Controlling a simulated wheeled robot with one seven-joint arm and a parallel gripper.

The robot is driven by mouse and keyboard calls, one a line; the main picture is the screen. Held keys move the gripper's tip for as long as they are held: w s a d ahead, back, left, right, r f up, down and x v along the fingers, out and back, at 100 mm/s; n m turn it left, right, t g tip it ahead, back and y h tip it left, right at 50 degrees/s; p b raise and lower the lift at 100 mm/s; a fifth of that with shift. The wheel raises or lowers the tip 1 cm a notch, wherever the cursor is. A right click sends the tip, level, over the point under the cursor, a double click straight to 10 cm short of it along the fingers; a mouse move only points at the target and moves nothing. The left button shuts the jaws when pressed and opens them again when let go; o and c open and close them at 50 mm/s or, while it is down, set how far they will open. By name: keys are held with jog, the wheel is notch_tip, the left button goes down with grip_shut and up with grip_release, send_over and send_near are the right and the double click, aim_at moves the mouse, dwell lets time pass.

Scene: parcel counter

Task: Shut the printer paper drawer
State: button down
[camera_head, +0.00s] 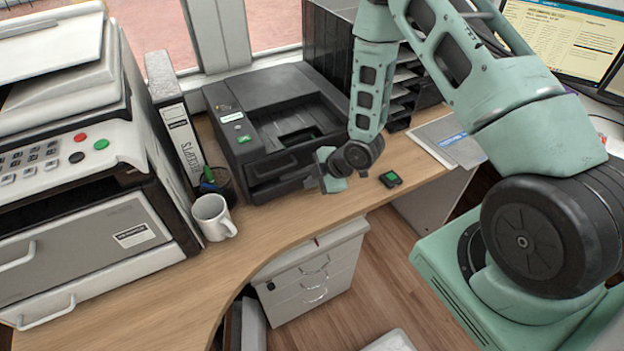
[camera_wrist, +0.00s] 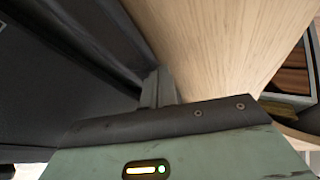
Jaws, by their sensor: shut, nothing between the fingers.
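The black printer (camera_head: 245,105) stands on the wooden counter, left of my arm. Its paper drawer (camera_head: 278,187) is low on the front; how far it stands out is hard to tell. My gripper (camera_head: 311,182) is at the right end of the drawer front, low over the counter. In the wrist view my gripper's shut fingers (camera_wrist: 158,88) are close beside the dark printer body (camera_wrist: 60,75), with nothing held. I cannot tell whether they touch it. My gripper hides part of the printer's right front corner.
A large copier (camera_head: 85,240) fills the left. The counter edge is close in front.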

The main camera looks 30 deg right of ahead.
jog(key=w+b, duration=0.1)
jog(key=w, duration=0.1)
jog(key=shift+w+f, duration=0.1)
jog(key=shift+w, duration=0.2)
jog(key=shift+w+r, duration=0.1)
jog(key=shift+r, duration=0.1)
